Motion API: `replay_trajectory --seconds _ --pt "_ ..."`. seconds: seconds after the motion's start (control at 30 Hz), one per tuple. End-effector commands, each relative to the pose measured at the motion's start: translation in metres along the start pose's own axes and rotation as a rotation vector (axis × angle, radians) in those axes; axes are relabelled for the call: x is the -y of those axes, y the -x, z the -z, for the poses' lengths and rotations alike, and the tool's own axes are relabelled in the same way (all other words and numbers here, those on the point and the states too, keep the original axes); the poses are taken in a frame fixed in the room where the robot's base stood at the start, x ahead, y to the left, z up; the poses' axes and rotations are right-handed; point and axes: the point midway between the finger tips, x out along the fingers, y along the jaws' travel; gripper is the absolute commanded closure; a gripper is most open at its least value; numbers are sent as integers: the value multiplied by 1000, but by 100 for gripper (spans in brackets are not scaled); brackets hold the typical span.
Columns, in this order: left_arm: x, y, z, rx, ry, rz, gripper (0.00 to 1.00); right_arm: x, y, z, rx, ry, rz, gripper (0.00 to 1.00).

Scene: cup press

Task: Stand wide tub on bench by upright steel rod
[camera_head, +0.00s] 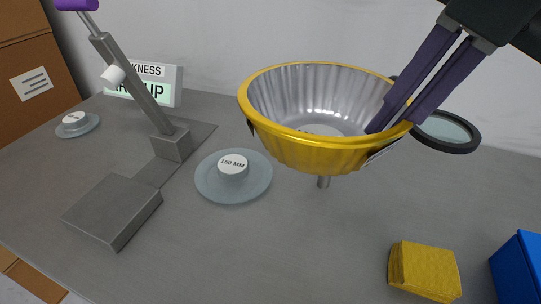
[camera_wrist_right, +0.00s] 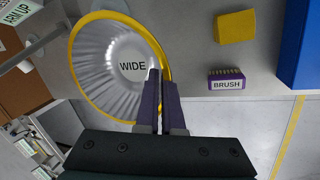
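The wide tub (camera_head: 300,151) is a yellow, ribbed bowl with a silvery inside. In the right wrist view its inner floor (camera_wrist_right: 131,66) bears the label WIDE. My right gripper (camera_head: 388,122) is shut on the tub's right rim, with one finger inside the wall. The tub appears held above the bench (camera_head: 290,250), tilted a little. My left gripper is not in view.
A grey lever press (camera_head: 140,85) stands at left. A disc marked 150 MM (camera_head: 233,190) lies between press and tub. A round black-rimmed lens (camera_head: 447,131) is behind my gripper. A yellow block (camera_head: 424,270) and blue box (camera_head: 518,265) are at front right. The front middle is clear.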

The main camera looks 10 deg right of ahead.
Motion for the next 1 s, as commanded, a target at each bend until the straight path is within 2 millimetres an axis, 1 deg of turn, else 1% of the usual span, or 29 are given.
replay_trajectory --seconds 0.13,0.23,0.27,0.5,0.63,0.73,0.87,1.0 --pt "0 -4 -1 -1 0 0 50 4 -8 -1 -23 63 0 100" --pt "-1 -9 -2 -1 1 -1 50 11 -25 0 -28 74 3 100" --pt "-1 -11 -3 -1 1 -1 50 14 -33 0 -28 75 3 100" --pt "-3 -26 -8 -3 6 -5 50 37 -101 2 -28 72 5 100" --pt "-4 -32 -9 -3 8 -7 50 47 -131 4 -27 73 3 100" --pt "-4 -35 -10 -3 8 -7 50 51 -145 4 -25 74 2 100" --pt "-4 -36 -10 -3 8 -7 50 54 -154 4 -24 74 0 100" --pt "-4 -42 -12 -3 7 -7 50 61 -175 5 -25 73 2 100"
